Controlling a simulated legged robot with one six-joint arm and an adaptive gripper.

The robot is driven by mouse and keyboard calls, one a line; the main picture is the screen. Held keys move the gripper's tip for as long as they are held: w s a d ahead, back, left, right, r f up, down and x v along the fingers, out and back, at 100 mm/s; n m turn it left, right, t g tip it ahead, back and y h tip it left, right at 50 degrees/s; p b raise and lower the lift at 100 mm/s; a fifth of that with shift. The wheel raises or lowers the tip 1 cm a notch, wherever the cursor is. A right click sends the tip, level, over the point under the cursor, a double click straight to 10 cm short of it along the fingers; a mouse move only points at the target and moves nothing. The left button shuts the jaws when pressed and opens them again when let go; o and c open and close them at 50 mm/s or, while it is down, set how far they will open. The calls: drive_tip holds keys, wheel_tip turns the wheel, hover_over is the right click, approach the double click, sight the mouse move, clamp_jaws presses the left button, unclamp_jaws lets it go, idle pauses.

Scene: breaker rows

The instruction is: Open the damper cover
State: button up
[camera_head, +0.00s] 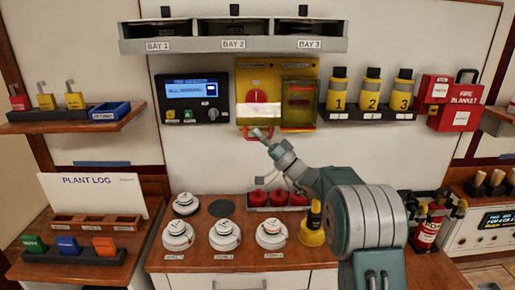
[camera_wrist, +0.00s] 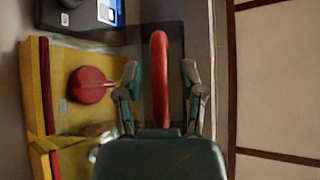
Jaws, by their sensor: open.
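A yellow panel (camera_head: 243,79) on the back wall carries a round red knob (camera_head: 257,97), with a pale, glossy plate (camera_head: 258,113) below it. A red handle (camera_head: 247,134) is at the lower edge of this side. I cannot read which part is named damper cover. My gripper (camera_head: 263,133) is at the lower edge of the panel by the handle. In the wrist view, my gripper (camera_wrist: 159,78) is open, with the red handle (camera_wrist: 160,75) between its fingers and a gap on both sides. The red knob (camera_wrist: 91,85) shows to the left.
A see-through amber cover (camera_head: 299,102) with a red lower edge is just right of the knob. A dark display unit (camera_head: 190,98) is to the left, and a shelf with numbered yellow canisters (camera_head: 370,91) to the right. The bay shelf (camera_head: 232,45) is above; detectors (camera_head: 224,235) stand below.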

drive_tip(key=shift+r, duration=0.25)
drive_tip(key=shift+d, duration=0.1)
drive_tip(key=w+f+v, duration=0.1)
drive_tip(key=w+v, duration=0.1)
drive_tip(key=v, duration=1)
idle(1.1)
drive_tip(key=shift+s+d+f, duration=0.1)
drive_tip(key=shift+s+f, duration=0.05)
drive_tip(key=shift+f, duration=0.05)
